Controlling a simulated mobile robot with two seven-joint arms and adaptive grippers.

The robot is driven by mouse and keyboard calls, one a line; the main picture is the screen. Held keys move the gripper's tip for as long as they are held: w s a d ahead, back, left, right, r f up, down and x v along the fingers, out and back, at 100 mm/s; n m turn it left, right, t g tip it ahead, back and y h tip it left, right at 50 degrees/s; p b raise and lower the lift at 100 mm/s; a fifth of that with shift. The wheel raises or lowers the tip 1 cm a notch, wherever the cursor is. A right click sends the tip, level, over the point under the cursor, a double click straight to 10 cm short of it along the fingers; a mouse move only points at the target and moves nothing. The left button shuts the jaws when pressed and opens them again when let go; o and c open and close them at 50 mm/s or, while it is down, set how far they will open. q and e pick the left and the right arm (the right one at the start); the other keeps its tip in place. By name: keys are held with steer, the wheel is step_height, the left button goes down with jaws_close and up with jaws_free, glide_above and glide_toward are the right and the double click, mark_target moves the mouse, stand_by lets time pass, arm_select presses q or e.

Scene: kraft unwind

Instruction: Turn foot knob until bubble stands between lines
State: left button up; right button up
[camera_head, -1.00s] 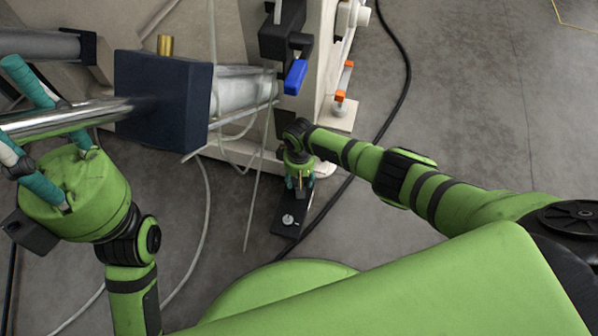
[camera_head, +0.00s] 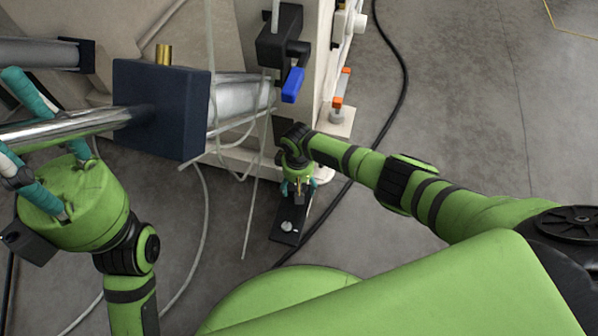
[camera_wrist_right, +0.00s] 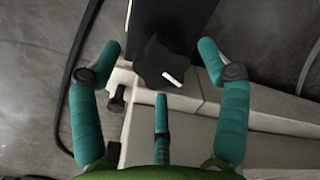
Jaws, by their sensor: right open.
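The foot knob (camera_wrist_right: 160,62) is dark and lobed, with a white mark on top, in the right wrist view. My right gripper (camera_wrist_right: 160,70) has its teal fingers spread around the knob, apart from it. In the head view, my right gripper (camera_head: 298,188) points down over a black foot plate (camera_head: 278,236) beside the machine base and hides the knob there. A small round silver fitting (camera_head: 289,226) sits on the plate; no bubble or lines can be made out. My left gripper (camera_head: 42,145) has its fingers on either side of a chrome shaft (camera_head: 85,122); contact is unclear.
A dark blue block (camera_head: 160,110) and a pale roller (camera_head: 240,98) lie left of my right arm. A blue-handled lever (camera_head: 292,85) is above it. Thin pale hoses hang nearby. A black cable (camera_head: 402,90) crosses the floor; the floor at right is clear.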

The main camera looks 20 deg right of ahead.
step_height(320, 180, up, 11)
stand_by(0.4)
steer(key=shift+s+f, duration=0.1)
steer(key=shift+s, duration=0.05)
